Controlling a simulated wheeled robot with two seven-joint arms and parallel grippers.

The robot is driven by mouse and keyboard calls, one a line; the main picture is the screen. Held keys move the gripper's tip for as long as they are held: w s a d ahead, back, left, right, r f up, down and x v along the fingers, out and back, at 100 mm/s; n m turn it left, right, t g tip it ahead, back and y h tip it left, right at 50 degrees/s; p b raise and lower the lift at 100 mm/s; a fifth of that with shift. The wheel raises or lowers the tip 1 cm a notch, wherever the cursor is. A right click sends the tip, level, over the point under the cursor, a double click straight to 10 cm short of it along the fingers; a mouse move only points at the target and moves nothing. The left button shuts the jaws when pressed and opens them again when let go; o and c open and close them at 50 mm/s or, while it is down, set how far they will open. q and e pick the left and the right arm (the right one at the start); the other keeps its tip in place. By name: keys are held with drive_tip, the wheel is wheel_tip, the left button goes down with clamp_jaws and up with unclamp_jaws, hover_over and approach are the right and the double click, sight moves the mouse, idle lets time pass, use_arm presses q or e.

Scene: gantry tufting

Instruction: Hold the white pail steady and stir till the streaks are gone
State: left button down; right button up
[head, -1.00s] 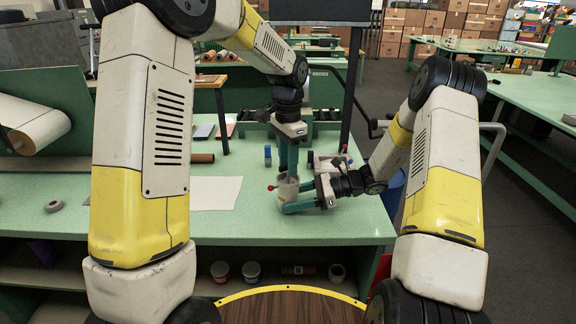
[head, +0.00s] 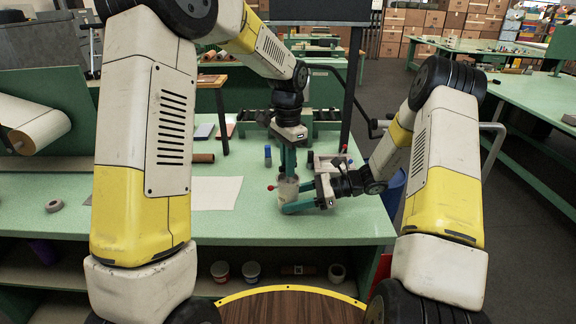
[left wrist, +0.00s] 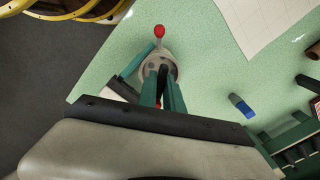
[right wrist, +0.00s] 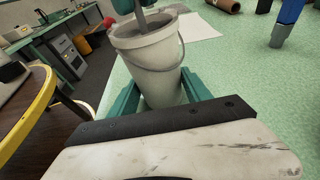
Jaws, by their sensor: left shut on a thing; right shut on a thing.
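The white pail (head: 287,194) stands upright near the front of the green bench. My right gripper (head: 290,197) is shut around its side; its teal fingers flank the pail in the right wrist view (right wrist: 148,68). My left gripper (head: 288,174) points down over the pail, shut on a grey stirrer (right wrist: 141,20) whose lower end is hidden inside. In the left wrist view, the contents (left wrist: 152,69) look grey with darker patches; fingers cover part of them. A red ball (left wrist: 159,31) on a short stalk shows beside the rim.
A pale sheet (head: 217,192) lies left of the pail. A grey block-like fixture (head: 328,163) is close behind my right gripper. The bench's front edge is near.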

use_arm(q)
drive_tip(key=n, duration=0.5)
drive_tip(key=shift+n, duration=0.4)
drive_tip(key=n, duration=1)
drive_tip(key=shift+n, duration=2.3)
drive_tip(key=c, duration=1.5)
unclamp_jaws()
